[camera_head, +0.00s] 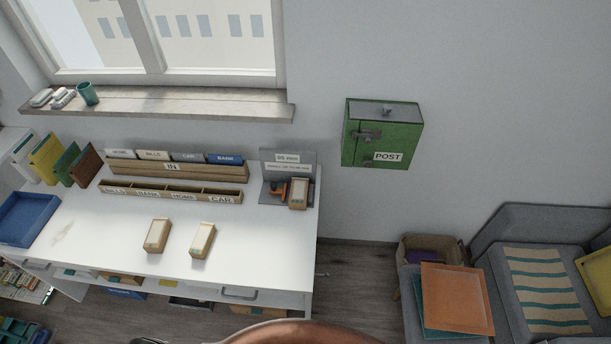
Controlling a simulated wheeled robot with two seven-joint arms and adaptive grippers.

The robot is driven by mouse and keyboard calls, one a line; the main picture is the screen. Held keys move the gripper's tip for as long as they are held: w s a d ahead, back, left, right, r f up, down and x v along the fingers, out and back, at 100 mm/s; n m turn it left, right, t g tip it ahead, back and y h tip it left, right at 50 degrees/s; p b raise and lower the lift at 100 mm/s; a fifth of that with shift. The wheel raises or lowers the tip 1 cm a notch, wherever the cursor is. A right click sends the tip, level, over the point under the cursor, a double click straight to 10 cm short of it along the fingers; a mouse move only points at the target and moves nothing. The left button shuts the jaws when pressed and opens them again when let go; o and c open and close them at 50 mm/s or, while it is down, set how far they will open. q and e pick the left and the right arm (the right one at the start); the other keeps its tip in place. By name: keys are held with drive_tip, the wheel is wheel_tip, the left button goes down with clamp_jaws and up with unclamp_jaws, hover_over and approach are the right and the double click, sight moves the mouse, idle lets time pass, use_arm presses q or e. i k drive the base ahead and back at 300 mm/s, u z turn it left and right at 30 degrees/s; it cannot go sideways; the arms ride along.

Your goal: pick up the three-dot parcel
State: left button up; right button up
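Two small tan box-like parcels with pale tops stand on the white desk (110,232) near its front: a left one (157,235) and a right one (202,240), with a gap between them. A third similar box (298,193) is at the desk's right end, by a grey stand. Dots cannot be made out on any of them, so I cannot tell which is the three-dot parcel. Neither of my grippers can be seen in the head view.
Wooden letter racks (178,170) line the desk's back. A blue tray (28,218) is at its left, and the grey signed stand (270,177) at its right. A green POST box (383,133) hangs on the wall. The desk's left-middle is clear.

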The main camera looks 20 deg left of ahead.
sight(299, 186)
drive_tip(key=u, duration=0.4)
drive_tip(key=k, duration=1.1)
drive_tip(key=u, duration=1.4)
drive_tip(key=i, duration=1.6)
drive_tip(key=z, duration=0.75)
